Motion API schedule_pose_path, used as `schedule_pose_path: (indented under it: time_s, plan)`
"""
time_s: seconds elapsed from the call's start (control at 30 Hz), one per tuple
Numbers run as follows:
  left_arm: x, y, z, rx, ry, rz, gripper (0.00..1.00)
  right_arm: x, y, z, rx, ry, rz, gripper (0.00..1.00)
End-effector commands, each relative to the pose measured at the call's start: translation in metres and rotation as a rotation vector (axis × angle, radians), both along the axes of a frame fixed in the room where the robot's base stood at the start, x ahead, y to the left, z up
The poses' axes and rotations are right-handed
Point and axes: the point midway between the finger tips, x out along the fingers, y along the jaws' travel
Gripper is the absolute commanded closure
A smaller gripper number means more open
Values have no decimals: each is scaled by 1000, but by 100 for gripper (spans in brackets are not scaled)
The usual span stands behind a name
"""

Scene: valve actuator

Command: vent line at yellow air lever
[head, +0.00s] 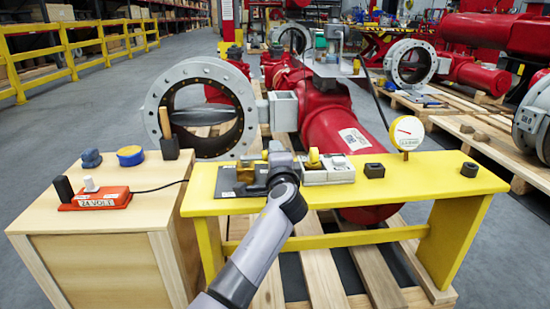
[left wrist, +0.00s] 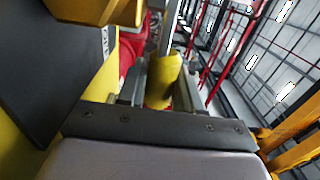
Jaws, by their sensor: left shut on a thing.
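My left gripper (head: 262,168) is at the left part of the yellow bench, over a dark plate (head: 228,181). In the left wrist view, a yellow rounded piece, seemingly the yellow air lever (left wrist: 164,78), sits between the fingers. The gripper is shut on it. In the head view the gripper and wrist hide most of the held piece. A second yellow piece (head: 314,157) stands on a light grey block (head: 328,170) just right of the gripper. A round gauge (head: 406,132) with a yellow rim stands at the right. My right gripper is not in view.
A wooden cabinet (head: 95,250) at the left carries an orange switch box (head: 97,200), a blue-yellow roll and a wooden-handled tool. Behind the yellow bench (head: 430,172) stand a large grey flanged valve (head: 203,80) and a red actuator (head: 340,125). Pallets lie underneath.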

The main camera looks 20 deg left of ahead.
Motion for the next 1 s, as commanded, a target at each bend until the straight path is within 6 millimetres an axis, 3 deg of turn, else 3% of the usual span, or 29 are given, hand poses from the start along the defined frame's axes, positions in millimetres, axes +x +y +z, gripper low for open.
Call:
schedule_pose_path:
  time_s: [0.47,0.5,0.53,1.0]
  plan:
    - [1,2,1,0,0,6,100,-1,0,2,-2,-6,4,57]
    - [1,2,1,0,0,6,53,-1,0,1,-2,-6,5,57]
    - [1,2,1,0,0,6,47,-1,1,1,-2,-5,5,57]
    - [1,2,1,0,0,3,47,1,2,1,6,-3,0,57]
